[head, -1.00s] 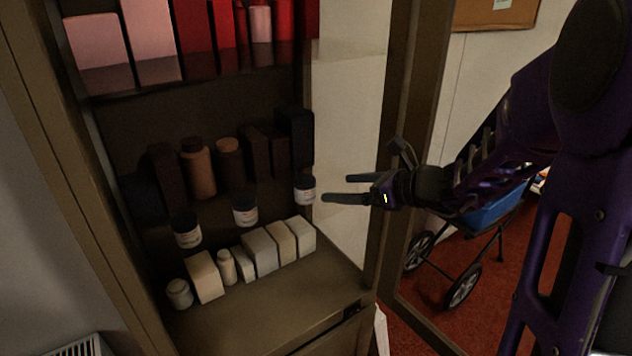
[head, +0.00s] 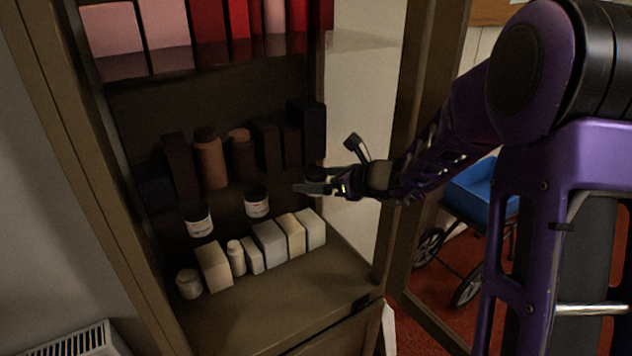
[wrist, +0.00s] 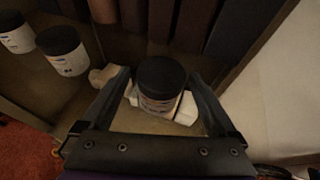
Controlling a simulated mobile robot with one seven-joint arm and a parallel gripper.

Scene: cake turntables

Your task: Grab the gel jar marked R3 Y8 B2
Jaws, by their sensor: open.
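Three dark-lidded jars with white labels stand in a row on the middle shelf, the left jar (head: 198,220), the middle jar (head: 257,203) and a right jar that my gripper mostly hides in the head view. In the wrist view the right jar (wrist: 160,88) is between the fingers of my open gripper (wrist: 163,92), with small gaps at its sides. The wrist view also shows the middle jar (wrist: 62,50) and the left jar (wrist: 15,33) to the left. The label markings are too small to read, so I cannot tell which is R3 Y8 B2.
Brown bottles (head: 210,160) and dark boxes stand behind the jars. Pale boxes (head: 269,244) and small white bottles stand on the level below. The cabinet's light side panel (head: 360,150) is close to the right of my gripper. A blue cart (head: 480,190) stands outside.

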